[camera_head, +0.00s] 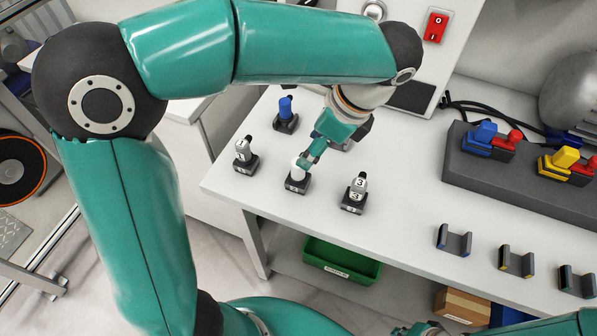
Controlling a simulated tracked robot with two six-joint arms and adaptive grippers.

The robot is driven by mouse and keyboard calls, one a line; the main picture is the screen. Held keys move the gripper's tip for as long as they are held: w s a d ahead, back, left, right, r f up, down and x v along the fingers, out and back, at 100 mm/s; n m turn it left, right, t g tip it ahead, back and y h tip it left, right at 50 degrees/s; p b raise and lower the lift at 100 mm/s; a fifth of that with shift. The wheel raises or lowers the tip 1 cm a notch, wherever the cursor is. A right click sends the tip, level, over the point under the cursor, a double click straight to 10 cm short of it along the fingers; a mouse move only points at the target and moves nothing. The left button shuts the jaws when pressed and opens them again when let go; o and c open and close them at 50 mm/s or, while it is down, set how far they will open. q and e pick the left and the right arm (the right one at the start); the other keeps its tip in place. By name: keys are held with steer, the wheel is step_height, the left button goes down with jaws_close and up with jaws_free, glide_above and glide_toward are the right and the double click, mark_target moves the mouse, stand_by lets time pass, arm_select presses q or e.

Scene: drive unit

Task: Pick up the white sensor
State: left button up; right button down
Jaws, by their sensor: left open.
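White sensors stand in small black holders on the white table: one marked 1 (243,152) at the left, one marked 3 (359,186) to the right, and a white piece (295,172) between them. My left gripper (304,162) reaches down from behind to this middle piece, its fingertips at its top right side. The gripper is open; the fingers partly cover the piece, and I cannot tell whether they touch it. At the bottom edge, a small cut-off part of what looks like my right gripper (418,328) shows; its jaws are not clear.
A blue piece (286,108) in a holder stands behind. A dark block (463,175) with blue, red and yellow pieces is at the right. Several empty dark holders (454,240) line the front right. A green bin (341,262) sits below the table (405,180).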

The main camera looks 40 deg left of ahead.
mark_target(298, 174)
arm_select(q)
steer(key=shift+x, duration=3.85)
jaws_close()
